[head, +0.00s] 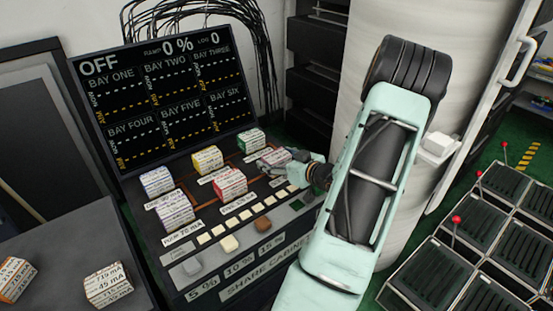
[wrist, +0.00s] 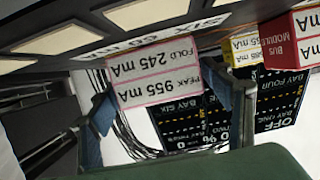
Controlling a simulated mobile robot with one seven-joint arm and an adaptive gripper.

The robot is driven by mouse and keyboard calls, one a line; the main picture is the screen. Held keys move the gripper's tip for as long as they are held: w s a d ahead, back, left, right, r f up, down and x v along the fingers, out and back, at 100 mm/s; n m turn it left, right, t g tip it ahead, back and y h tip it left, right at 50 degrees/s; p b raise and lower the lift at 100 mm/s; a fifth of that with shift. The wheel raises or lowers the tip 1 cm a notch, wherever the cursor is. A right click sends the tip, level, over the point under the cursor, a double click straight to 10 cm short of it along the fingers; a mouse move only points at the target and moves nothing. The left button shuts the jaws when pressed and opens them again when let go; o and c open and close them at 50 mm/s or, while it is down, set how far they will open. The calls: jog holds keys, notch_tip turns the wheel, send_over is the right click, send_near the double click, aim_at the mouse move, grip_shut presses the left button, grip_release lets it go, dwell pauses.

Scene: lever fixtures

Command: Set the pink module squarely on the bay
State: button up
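The pink module (wrist: 155,78) is a box with pink-edged white labels reading FOLD 245 mA and PEAK 955 mA. In the wrist view it sits between the two fingers of my gripper (wrist: 170,105), which appear to touch its two sides. In the head view the pink module (head: 277,155) is at the right end of the console's bays, partly hidden by my gripper (head: 275,163). The bay label SIX 60 mA (wrist: 180,30) shows right beside the module. The module's underside is hidden, so I cannot tell whether it rests flat on the bay.
A red module (head: 230,184) and a green module (head: 251,140) stand close by on the console. Yellow (head: 207,159), blue (head: 156,181) and purple (head: 175,211) modules stand farther left. The display (head: 160,95) reads OFF and 0 %.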

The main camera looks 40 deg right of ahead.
jog(key=shift+o, duration=0.2)
jog(key=shift+r, duration=0.1)
jog(key=shift+s+r, duration=0.2)
jog(key=p+v, duration=0.3)
jog(key=v, duration=0.8)
jog(key=shift+s+a+r, duration=0.1)
jog(key=shift+s+a, duration=0.05)
jog(key=shift+s, duration=0.15)
